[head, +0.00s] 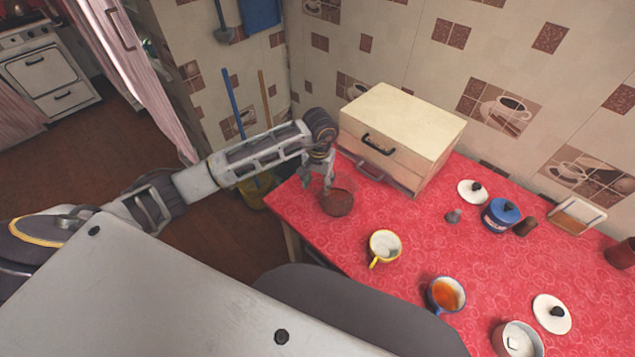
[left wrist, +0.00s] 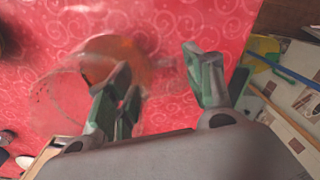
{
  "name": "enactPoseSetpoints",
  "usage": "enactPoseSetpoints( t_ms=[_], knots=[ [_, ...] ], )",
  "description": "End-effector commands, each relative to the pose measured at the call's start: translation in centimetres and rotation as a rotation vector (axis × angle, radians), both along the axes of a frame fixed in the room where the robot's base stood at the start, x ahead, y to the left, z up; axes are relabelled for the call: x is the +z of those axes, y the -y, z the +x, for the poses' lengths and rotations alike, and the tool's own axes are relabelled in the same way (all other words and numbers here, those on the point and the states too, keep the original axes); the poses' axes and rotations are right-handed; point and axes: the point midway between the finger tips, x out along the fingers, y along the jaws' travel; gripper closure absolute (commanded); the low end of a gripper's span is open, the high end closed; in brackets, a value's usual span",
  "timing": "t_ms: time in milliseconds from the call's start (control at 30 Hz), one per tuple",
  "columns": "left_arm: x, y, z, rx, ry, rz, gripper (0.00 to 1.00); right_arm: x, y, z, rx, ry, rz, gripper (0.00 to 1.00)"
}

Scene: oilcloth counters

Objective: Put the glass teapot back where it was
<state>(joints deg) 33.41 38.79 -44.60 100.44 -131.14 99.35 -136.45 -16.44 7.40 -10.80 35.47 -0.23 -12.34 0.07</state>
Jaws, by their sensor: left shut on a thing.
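The glass teapot (head: 338,203), see-through with reddish-brown contents, is at the far left end of the red oilcloth counter, in front of the cream wooden box. My left gripper (head: 321,184) is at its left side in the head view, shut on it. In the left wrist view the teapot (left wrist: 75,95) shows as a clear body with an orange-brown part. It lies partly behind one finger of my left gripper (left wrist: 160,88), and a faint part of it reaches between the fingers. I cannot tell whether its base touches the cloth. My right gripper is out of view.
The cream box (head: 400,136) with dark handles stands close behind the teapot. The counter's left edge is near.

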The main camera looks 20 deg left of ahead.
Motion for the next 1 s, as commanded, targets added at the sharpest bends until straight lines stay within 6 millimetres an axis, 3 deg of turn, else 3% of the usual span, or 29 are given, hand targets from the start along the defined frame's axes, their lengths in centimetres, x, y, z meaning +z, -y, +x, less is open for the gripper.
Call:
enactPoseSetpoints(
  t_ms=[133,167,300,867,1000],
  knots=[
    [-0.1,0.0,0.1,0.000,0.002,-0.001,1.00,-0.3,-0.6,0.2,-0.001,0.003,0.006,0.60],
    [-0.2,0.0,0.0,0.000,0.000,0.000,0.47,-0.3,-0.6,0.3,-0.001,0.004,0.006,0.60],
    [-0.2,0.0,0.0,0.000,0.000,0.000,0.29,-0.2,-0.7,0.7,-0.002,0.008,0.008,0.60],
    [0.2,0.0,0.0,0.000,0.001,-0.001,0.26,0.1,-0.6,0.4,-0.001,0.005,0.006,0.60],
    [1.2,0.0,0.2,0.000,0.004,-0.001,0.26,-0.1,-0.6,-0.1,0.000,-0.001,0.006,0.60]
  ],
)
